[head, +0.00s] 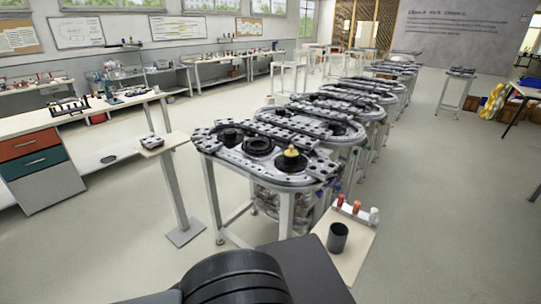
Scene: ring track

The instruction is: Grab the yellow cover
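A small yellow piece (291,153), which looks like the yellow cover, stands upright on the right part of the nearest ring track table (275,178). It has a rounded, narrower top, and a dark part shows around its base. My gripper is not visible; only dark, rounded parts of my own body show at the bottom edge, well apart from the yellow piece.
Black round parts (258,146) sit left of the yellow piece. More track tables (345,112) run back in a row. A beige board (345,262) with a dark cup (338,237) is at front right. A small stand (163,144) is left.

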